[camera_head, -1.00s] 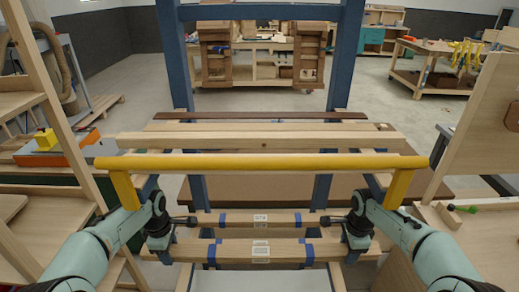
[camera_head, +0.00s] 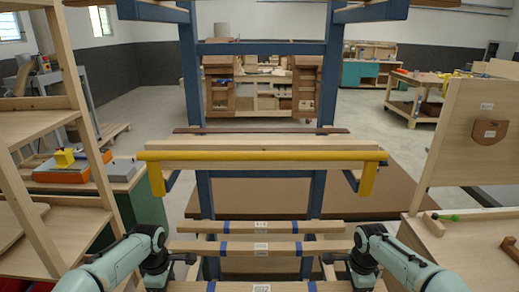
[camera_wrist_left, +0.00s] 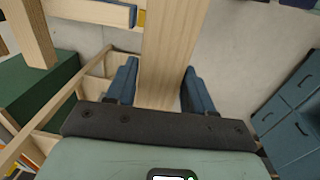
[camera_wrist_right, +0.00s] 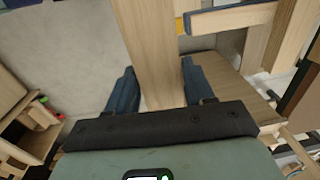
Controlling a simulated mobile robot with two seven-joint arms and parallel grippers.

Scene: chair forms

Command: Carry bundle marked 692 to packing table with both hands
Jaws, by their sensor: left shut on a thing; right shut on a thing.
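The bundle marked 692 (camera_head: 261,287) is a pale wooden bundle with blue straps and a small label, along the bottom edge of the head view. My left gripper (camera_wrist_left: 160,68) is shut on it near its left end, and my right gripper (camera_wrist_right: 158,65) near its right end. In the wrist views the wood (camera_wrist_left: 168,50) passes between the fingers. The bundle looks roughly level. Its lower part is cut off in the head view. I cannot tell which table, if any in view, is the packing table.
A blue-framed rack (camera_head: 192,75) stands ahead with a yellow bar (camera_head: 262,155). Two strapped bundles lie below, an upper one (camera_head: 200,227) and a lower one (camera_head: 195,246). Wooden shelving (camera_head: 40,102) is close on the left, a wooden panel (camera_head: 462,160) on the right. Benches stand farther back.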

